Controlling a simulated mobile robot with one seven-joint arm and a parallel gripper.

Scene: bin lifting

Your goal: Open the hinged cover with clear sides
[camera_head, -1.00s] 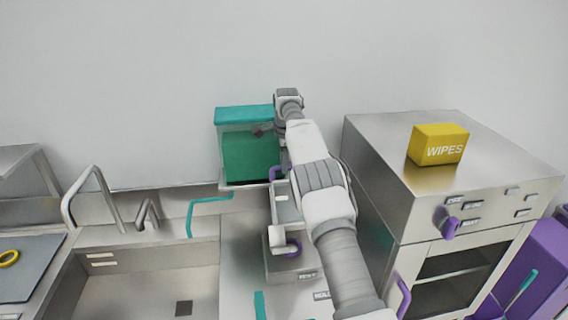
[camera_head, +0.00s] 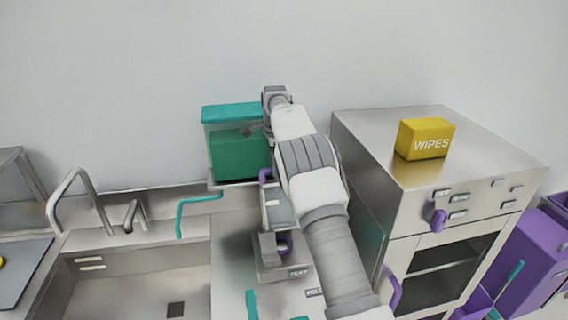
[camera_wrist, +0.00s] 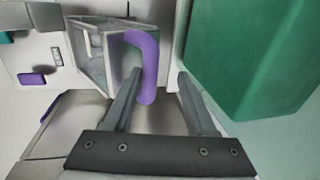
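A small box-like cover (camera_wrist: 88,50) with a pale frame and see-through panels is at the upper left of the wrist view. A curved purple handle (camera_wrist: 150,60) is on its right side. My gripper (camera_wrist: 160,73) is open, with the handle between its fingers, nearer the left one; I cannot tell if they touch. In the head view the purple handle (camera_head: 265,175) shows just left of my arm, which hides much of the cover (camera_head: 278,210). My fingers are not clear there.
A green container (camera_head: 238,155) with a teal top (camera_head: 233,112) stands behind, against the wall; its green side (camera_wrist: 250,60) is close right of my gripper. A steel oven-like unit (camera_head: 375,190) bearing a yellow wipes box (camera_head: 424,138) is right. A sink (camera_head: 130,285) is left.

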